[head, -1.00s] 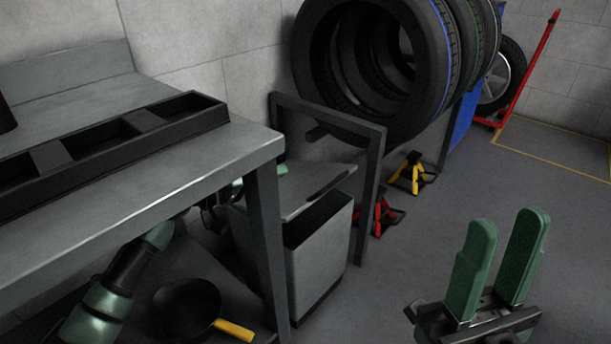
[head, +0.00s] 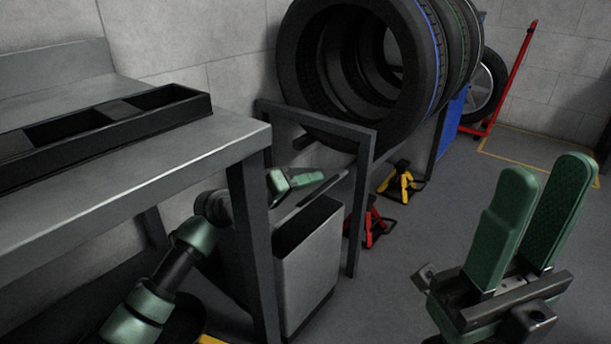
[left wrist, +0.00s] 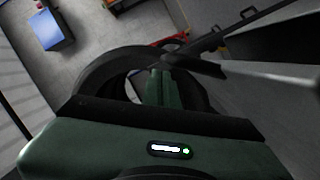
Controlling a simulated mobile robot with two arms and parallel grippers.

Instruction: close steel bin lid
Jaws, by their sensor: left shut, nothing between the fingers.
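The steel bin (head: 308,268) stands on the floor beside the workbench leg, and its dark opening shows. Its lid (head: 322,188) is raised and tilted above the opening, seen nearly edge-on. My left gripper (head: 308,180) is shut and empty, behind the raised lid with its green fingers pointing right. Whether it touches the lid is unclear. Its green fingers also show in the left wrist view (left wrist: 163,88). My right gripper (head: 545,172) is open and empty at the right, well away from the bin, fingers pointing up.
The workbench (head: 130,185) with a black tray (head: 100,125) is above my left arm. A tyre rack (head: 362,200) holding several tyres (head: 290,75) stands close behind the bin. Red (head: 372,228) and yellow (head: 400,182) jack stands are to its right. Floor in front is clear.

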